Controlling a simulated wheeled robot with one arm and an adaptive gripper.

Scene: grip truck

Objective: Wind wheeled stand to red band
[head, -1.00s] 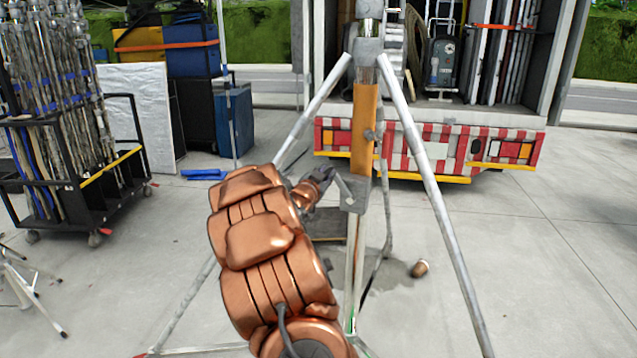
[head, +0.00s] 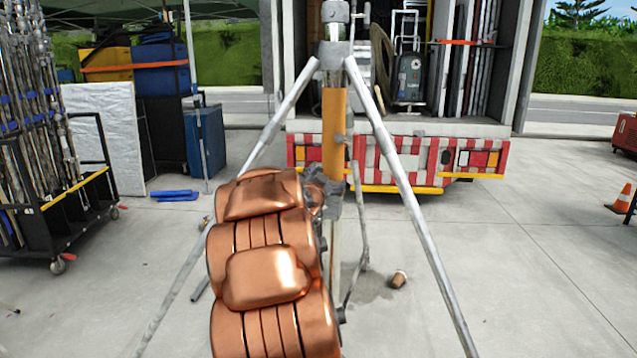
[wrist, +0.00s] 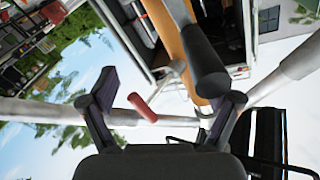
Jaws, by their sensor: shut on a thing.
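The wheeled stand (head: 336,130) stands upright ahead of me, a tripod with splayed silver legs and an orange section on its column. My gripper (wrist: 158,88) is at the column's left side, mostly hidden behind my copper arm in the head view. The stand's lower parts are partly hidden.
A truck with a red and white striped tail (head: 420,160) stands open behind the stand. A rack of poles (head: 60,205) is at left, blue cases (head: 205,140) behind it. A small brown cup-like object (head: 398,280) lies on the floor. The concrete at right is clear up to a cone (head: 622,198).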

